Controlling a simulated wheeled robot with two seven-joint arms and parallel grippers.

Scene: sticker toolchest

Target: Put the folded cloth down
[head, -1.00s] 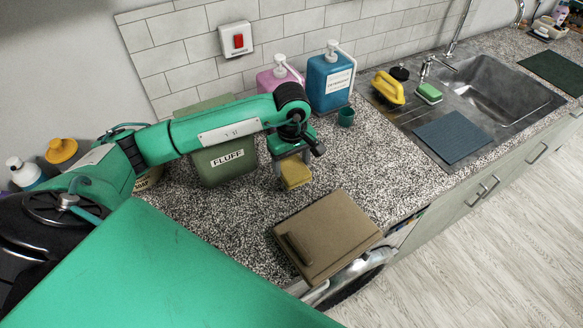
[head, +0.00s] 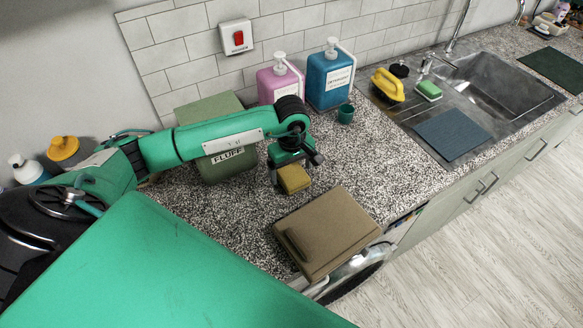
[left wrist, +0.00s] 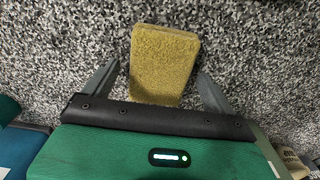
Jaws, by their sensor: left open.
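The folded cloth (head: 294,179) is a small yellow-tan block on the speckled counter (head: 235,217). In the left wrist view the cloth (left wrist: 164,62) lies flat between the fingers of my left gripper (left wrist: 160,80), with a gap on each side. My left gripper (head: 290,172) is open, right above and around the cloth in the head view. The underside of the cloth is hidden, but it appears to rest on the counter. My right gripper is not in view.
A green FLUFF bin (head: 228,164) stands left of the cloth. Pink (head: 280,84) and blue (head: 330,78) pump bottles and a teal cup (head: 346,114) stand behind. A brown flat box (head: 327,232) lies at the front edge, above a washing machine. The sink (head: 500,85) is at right.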

